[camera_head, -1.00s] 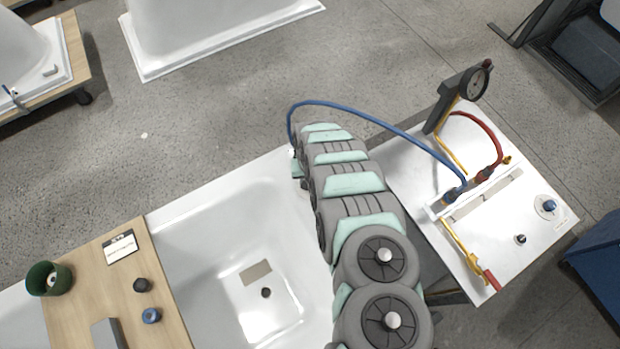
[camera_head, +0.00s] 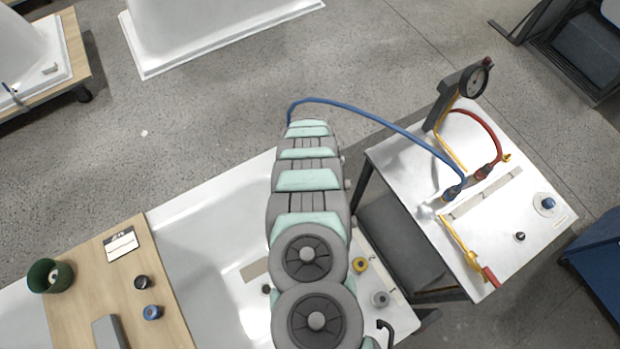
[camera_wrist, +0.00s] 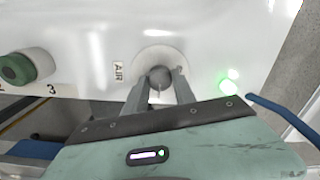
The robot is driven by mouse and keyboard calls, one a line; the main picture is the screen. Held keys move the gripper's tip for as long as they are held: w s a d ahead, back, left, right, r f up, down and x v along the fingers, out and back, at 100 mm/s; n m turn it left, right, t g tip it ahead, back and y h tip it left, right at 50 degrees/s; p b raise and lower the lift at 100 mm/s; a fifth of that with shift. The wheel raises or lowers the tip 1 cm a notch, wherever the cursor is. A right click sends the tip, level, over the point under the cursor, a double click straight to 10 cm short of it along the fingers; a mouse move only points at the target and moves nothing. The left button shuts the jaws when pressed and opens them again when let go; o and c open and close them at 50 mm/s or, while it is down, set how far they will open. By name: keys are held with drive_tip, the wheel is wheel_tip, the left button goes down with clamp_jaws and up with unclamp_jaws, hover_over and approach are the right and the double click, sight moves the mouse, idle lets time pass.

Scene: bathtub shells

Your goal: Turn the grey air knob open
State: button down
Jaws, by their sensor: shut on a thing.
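In the wrist view, the grey knob (camera_wrist: 160,74) sits on a round pale base on a white panel (camera_wrist: 90,50), beside a label reading "AIR". My gripper (camera_wrist: 159,82) has one finger on each side of the knob and is shut on it. A narrow pointer or slot shows on the knob's lower part, but its exact setting is hard to read. In the head view my arm hides the gripper and the knob it holds.
A blue hose (camera_head: 385,122) runs from behind my arm to the white table (camera_head: 500,255). A yellow knob (camera_head: 360,265) and a grey round part (camera_head: 380,299) stand right of my arm.

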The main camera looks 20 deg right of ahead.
drive_tip(key=shift+m, duration=0.5)
drive_tip(key=c, duration=1)
unclamp_jaws()
drive_tip(key=shift+r, duration=0.1)
wheel_tip(320, 180, up, 11)
drive_tip(key=shift+f, duration=0.15)
